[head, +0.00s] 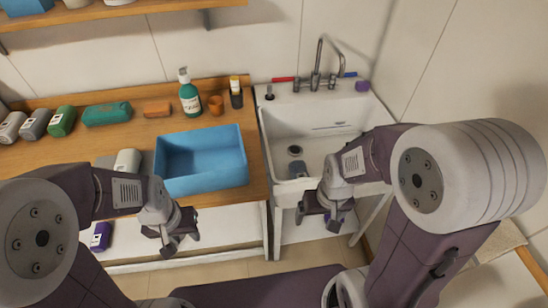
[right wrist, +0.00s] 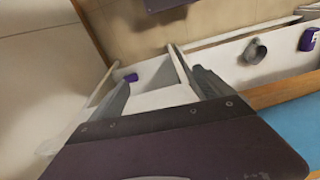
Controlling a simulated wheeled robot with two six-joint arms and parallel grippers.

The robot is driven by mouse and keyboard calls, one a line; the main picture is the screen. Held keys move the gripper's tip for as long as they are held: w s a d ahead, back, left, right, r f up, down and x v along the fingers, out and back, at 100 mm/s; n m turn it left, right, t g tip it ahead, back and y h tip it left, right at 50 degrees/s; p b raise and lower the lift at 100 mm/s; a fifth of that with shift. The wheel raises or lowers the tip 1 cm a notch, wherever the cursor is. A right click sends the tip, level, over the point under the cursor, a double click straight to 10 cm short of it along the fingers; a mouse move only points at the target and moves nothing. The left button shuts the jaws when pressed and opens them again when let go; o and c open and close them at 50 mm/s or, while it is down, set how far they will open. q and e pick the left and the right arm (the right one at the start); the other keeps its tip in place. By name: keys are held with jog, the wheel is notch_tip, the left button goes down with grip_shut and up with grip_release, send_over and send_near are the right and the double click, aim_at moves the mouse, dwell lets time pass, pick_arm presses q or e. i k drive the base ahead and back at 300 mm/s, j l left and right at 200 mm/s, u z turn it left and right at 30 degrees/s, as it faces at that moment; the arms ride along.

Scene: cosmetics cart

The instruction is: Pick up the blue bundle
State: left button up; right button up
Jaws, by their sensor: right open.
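A small dark blue-grey thing (head: 298,169) lies in the white sink (head: 275,137), near the drain and the front wall. It may be the blue bundle, but it is too small to be sure. My right gripper (head: 327,212) is open and empty, low in front of the sink and apart from this thing. Its two spread fingers also show in the right wrist view (right wrist: 158,92), with only white surfaces between them. My left gripper (head: 176,238) hangs in front of the counter's front edge, below the blue bin. Its jaw gap is unclear and I see nothing held.
A blue open bin (head: 205,182) stands on the wooden counter (head: 138,135). Behind it are a green pump bottle (head: 190,97) and an orange cup (head: 216,105). A teal bundle (head: 107,114) and a green bundle (head: 62,121) lie left. A faucet (head: 316,80) rises behind the sink.

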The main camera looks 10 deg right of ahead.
aim_at(297, 169)
jog(key=i+l+u, duration=0.15)
jog(key=l+u, duration=0.55)
jog(key=i+l+u, duration=0.1)
jog(key=l+u, duration=0.3)
